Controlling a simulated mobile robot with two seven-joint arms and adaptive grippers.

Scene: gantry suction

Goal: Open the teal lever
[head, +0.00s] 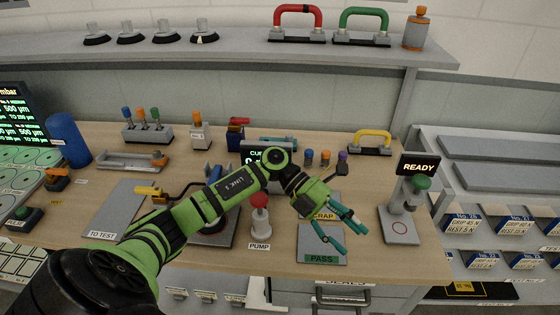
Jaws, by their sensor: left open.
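A small teal bar-shaped part (278,139), which looks like the teal lever, lies near the back of the bench, behind a dark display. Its lower side is partly hidden by the display, and I cannot tell its exact lever position. My left gripper (352,239) has its teal-tipped fingers apart and empty. It hangs above the trays labelled SCRAP and PASS, to the right of and nearer than the teal part, well apart from it. My left arm reaches across the bench from the lower left. My right gripper is not in view.
A pump with a red knob (260,202), the PASS tray (322,258) and a READY-signed stand (400,226) occupy the front. Several coloured knobs and a yellow handle (372,136) stand behind.

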